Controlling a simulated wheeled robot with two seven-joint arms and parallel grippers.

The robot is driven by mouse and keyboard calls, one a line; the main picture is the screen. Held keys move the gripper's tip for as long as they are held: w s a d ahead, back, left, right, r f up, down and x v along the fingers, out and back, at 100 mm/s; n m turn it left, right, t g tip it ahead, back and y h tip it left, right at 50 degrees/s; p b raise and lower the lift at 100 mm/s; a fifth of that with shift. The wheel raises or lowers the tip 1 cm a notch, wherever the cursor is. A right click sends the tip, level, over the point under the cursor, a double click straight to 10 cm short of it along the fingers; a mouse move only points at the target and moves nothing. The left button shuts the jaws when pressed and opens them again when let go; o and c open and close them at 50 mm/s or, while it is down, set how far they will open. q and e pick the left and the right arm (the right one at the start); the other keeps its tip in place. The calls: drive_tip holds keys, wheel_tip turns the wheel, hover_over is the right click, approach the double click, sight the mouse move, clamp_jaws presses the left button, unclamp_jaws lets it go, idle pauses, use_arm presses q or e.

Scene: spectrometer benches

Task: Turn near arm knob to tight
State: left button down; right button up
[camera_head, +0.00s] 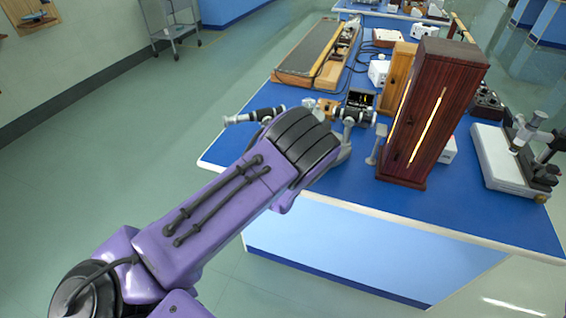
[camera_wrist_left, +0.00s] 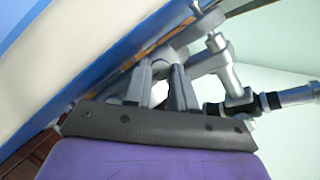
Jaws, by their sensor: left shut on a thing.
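A spectrometer stands near the left end of the blue bench, with a black and silver tube (camera_head: 258,115) pointing left past the edge. The tube also shows at the right of the left wrist view (camera_wrist_left: 275,100), joined to a grey post (camera_wrist_left: 222,65). My left gripper (camera_wrist_left: 160,78) is at the instrument, its two grey fingers closed around a small pale round part, which looks like the near arm knob (camera_wrist_left: 158,96). The knob is mostly hidden by the fingers, and its tightness cannot be seen. In the head view my own wrist covers the fingers and knob. My right gripper is not in view.
A tall dark red wooden box with a glowing slit (camera_head: 428,120) stands right of the instrument. A small grey stand (camera_head: 377,146) is between them. A microscope-like device (camera_head: 515,155) is further right. The bench's front strip (camera_head: 470,215) is clear.

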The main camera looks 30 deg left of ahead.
use_arm(q)
drive_tip(key=c, duration=0.9)
unclamp_jaws()
drive_tip(key=shift+c, duration=0.2)
drive_tip(key=p+v, duration=0.6)
drive_tip(key=v, duration=0.4)
drive_tip(key=shift+s+d, duration=0.2)
drive_tip(key=shift+r, duration=0.1)
